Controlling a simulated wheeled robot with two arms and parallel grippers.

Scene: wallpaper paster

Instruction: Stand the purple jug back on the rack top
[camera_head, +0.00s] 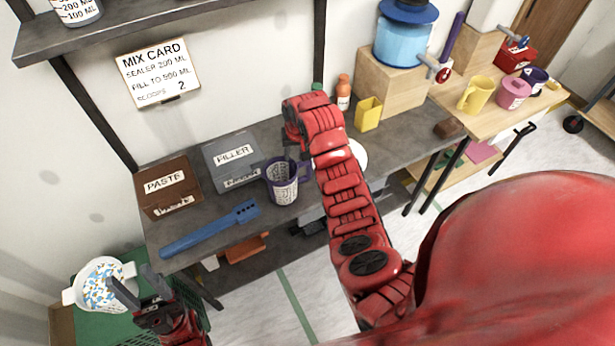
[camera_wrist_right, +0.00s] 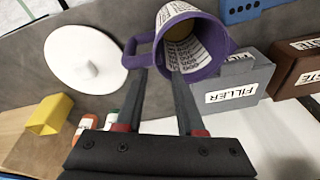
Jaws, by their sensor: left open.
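The purple jug (camera_head: 283,182) has a purple rim and handle and a printed white measuring strip. In the head view it is on the grey bench, beside the filler box. My right gripper (camera_head: 297,157) is down at the jug. In the right wrist view the jug (camera_wrist_right: 190,42) has its mouth towards the camera. The fingers (camera_wrist_right: 160,75) are spread, one tip at the handle, the other at the rim; whether they touch is unclear. My left gripper (camera_head: 139,282) is open and empty at lower left. I cannot tell which surface is the rack top.
A brown paste box (camera_head: 167,185), grey filler box (camera_head: 231,158) and blue slotted tool (camera_head: 210,230) lie on the bench. A white tub of coloured bits (camera_head: 103,276) is beside my left gripper. A shelf (camera_head: 140,22) overhangs.

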